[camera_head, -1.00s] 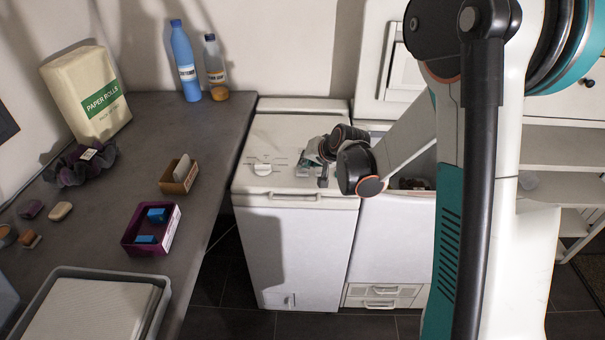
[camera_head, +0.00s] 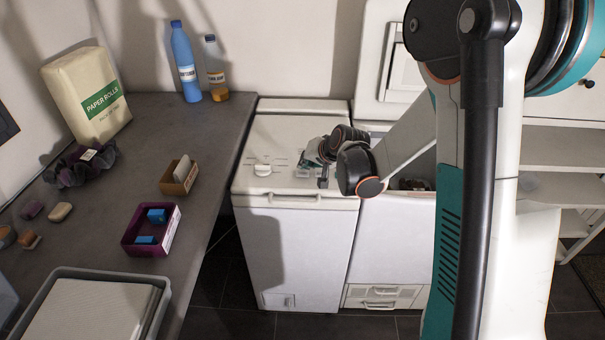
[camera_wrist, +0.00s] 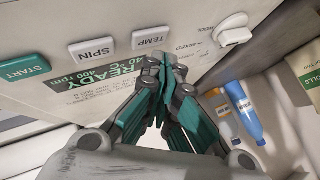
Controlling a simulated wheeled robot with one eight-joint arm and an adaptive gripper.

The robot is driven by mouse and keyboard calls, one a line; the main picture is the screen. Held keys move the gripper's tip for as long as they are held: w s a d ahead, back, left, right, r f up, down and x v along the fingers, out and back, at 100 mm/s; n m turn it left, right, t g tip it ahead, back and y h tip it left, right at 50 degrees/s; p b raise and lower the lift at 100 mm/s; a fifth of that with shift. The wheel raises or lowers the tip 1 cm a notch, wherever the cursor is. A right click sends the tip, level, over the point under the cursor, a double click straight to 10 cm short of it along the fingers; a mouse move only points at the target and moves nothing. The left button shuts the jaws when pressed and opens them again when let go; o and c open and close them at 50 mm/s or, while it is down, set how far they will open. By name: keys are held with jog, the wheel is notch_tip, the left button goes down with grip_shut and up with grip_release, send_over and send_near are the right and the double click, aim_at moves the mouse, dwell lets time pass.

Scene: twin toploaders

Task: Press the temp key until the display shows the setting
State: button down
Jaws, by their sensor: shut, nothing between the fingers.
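The temp key (camera_wrist: 150,38) is a white raised key marked TEMP in the wrist view. My gripper (camera_wrist: 160,65) is shut and empty, with its teal fingertips beside this key, over the edge of the display. I cannot tell whether the tips touch the panel. The display (camera_wrist: 98,78) is a dark green strip that reads READY, 40 °C and 400 rpm, with its end partly hidden by my fingers. In the head view my gripper (camera_head: 306,161) is over the control panel of the left white toploader (camera_head: 290,235), and my wrist hides part of the panel.
The white SPIN key (camera_wrist: 92,48) and the green START key (camera_wrist: 24,68) are left of the temp key. A white dial (camera_wrist: 233,30) is to its right. A grey counter (camera_head: 215,135) with bottles and boxes stands left of the machine. A second toploader (camera_head: 390,240) adjoins on the right.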

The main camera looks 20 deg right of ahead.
aim_at(305, 173)
jog(key=shift+f, duration=0.15)
jog(key=shift+f+b, duration=0.25)
jog(key=shift+b, duration=0.15)
jog(key=shift+f+b, duration=0.35)
jog(key=shift+f, duration=0.05)
dwell(0.4)
jog(key=shift+r, duration=0.15)
jog(key=shift+r+p, duration=0.5)
jog(key=shift+r, duration=0.2)
jog(key=shift+r+p, duration=1.65)
jog(key=shift+r, duration=0.85)
